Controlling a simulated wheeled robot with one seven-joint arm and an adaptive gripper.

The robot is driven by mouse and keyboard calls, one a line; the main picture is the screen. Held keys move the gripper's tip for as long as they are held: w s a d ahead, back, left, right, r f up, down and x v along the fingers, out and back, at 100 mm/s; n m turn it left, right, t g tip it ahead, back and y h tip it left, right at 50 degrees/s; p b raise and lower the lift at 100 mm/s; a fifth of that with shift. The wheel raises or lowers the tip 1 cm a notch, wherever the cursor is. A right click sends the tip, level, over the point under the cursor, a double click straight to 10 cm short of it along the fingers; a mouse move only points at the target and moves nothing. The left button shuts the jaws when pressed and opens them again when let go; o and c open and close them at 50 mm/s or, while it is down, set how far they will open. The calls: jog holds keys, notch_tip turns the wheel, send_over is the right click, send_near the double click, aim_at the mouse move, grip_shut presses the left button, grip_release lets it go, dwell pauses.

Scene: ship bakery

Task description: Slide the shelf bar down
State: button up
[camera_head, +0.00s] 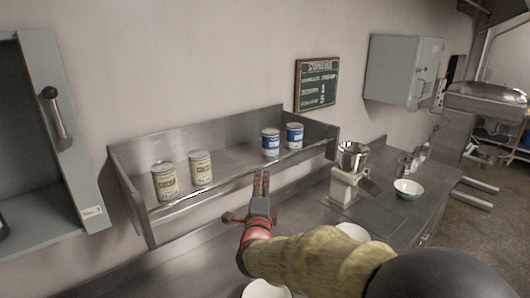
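The steel wall shelf (230,160) has a thin metal bar (222,188) running along its front edge, from the left end panel to the right one. Two pale cans, a left one (165,182) and a right one (201,168), stand behind the bar at the left. Two blue-and-white cans, one nearer (271,142) and one farther (294,135), stand towards the right. My gripper (261,180) is in front of the bar, right of its middle, and overlaps it in the picture. Whether it touches the bar is unclear. The fingers look narrow and edge-on, so their opening is hidden.
A steel counter (195,262) runs below the shelf. White dishes lie near my arm. An open grey cabinet (45,150) is at the left, a closed one (395,70) at the right.

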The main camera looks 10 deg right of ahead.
aim_at(265, 166)
jog(key=shift+m+h, duration=0.7)
jog(key=shift+m, duration=0.1)
jog(key=shift+r+p+x, duration=0.25)
jog(key=shift+p+x, duration=0.2)
jog(key=shift+x, duration=1.65)
jog(key=shift+r+p+x, duration=0.2)
jog(key=shift+p+x, duration=0.2)
jog(key=shift+x, duration=1.7)
jog(key=shift+s+d, duration=0.15)
jog(key=shift+c, duration=0.3)
grip_shut()
